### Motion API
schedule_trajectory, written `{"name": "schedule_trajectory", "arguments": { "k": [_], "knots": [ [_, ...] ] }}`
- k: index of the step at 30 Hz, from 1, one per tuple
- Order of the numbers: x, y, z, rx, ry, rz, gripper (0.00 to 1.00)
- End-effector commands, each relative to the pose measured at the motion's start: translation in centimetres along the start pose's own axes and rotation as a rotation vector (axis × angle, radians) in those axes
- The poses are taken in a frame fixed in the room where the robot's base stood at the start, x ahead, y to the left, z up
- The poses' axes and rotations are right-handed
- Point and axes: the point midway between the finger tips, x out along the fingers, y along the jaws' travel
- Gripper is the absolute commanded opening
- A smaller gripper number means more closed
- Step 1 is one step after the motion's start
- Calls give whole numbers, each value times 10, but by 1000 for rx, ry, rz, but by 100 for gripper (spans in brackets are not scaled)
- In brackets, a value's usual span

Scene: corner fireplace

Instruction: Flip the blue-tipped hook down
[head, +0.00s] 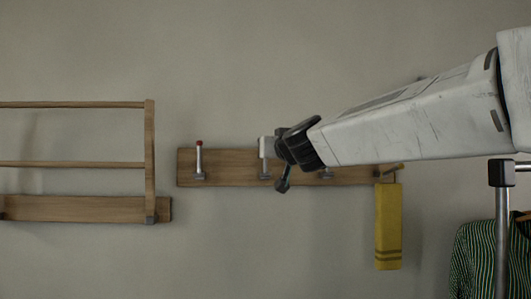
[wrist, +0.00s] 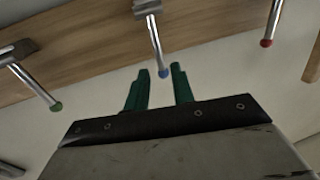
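The blue-tipped hook (wrist: 152,45) is a metal rod on a wooden rail; its blue ball end shows in the wrist view. In the head view its mount (head: 265,176) is visible, but its tip is hidden around my arm's end. The rod appears to stand up, like the red-tipped hook beside it. My gripper (wrist: 160,70) is open, its two green fingers apart. The blue tip lies in line with the gap between the fingertips; I cannot tell whether it is inside the gap in depth. Nothing is held.
The red-tipped hook (head: 199,158) stands up at the rail's left. A green-tipped hook (wrist: 35,85) is on the other side. A yellow towel (head: 389,225) hangs at the rail's right end. A wooden rack (head: 150,160) is left, and a striped garment (head: 475,262) hangs lower right.

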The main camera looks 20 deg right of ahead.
Motion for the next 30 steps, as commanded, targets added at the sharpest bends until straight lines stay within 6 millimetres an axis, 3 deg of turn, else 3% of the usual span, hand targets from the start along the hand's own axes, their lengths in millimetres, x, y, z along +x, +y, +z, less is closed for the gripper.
{"name": "schedule_trajectory", "arguments": {
  "k": [3,9,20,21,24,30],
  "knots": [
    [22,0,2,-1,-4,-1,24],
    [47,0,2,0,-3,-2,24],
    [55,0,1,0,-3,-2,24],
    [55,0,1,0,-3,-2,22],
    [55,0,1,0,-3,-2,0],
    [55,-1,2,0,-2,-3,0]
  ]
}}
